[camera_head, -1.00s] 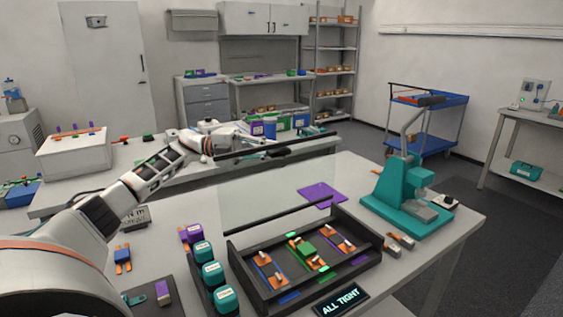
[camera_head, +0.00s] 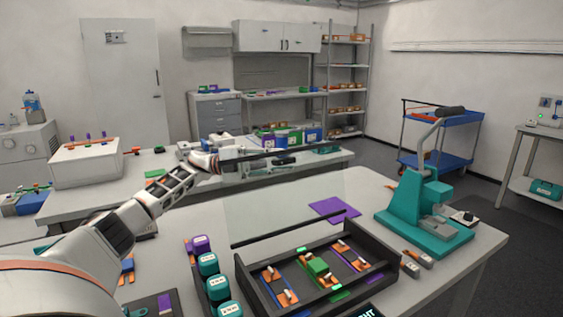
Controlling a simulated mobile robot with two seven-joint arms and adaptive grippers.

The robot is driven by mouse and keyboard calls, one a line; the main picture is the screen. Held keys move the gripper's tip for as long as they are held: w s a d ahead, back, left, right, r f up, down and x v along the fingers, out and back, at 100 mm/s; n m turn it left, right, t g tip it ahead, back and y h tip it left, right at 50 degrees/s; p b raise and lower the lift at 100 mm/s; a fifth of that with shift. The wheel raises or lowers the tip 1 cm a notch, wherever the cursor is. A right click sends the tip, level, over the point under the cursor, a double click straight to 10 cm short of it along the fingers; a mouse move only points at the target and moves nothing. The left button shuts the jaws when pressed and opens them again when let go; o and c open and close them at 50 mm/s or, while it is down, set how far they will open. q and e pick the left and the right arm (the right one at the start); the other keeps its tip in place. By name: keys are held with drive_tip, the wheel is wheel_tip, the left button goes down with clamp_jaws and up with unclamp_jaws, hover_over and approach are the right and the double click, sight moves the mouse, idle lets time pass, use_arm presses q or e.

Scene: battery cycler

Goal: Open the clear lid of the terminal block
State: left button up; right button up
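The terminal block (camera_head: 376,262) is a dark open-topped tray on the near table, with orange, green and blue terminal pieces inside. Its clear lid (camera_head: 285,205) stands raised, roughly upright, along the block's far side. A dark bar runs along the lid's upper edge. My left arm comes in from the left, and my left gripper (camera_head: 278,160) is at that upper edge. The fingers are small and dark against the bar, so I cannot tell whether they are open, shut or touching it. My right gripper is not in view.
Teal-capped containers (camera_head: 222,287) stand close along the block's left side. A teal press (camera_head: 425,210) stands to the right, with a purple mat (camera_head: 335,210) behind the block. A white box (camera_head: 85,162) sits on the far left table.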

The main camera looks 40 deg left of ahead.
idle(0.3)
use_arm(q)
drive_tip(key=v, duration=1.2)
idle(0.3)
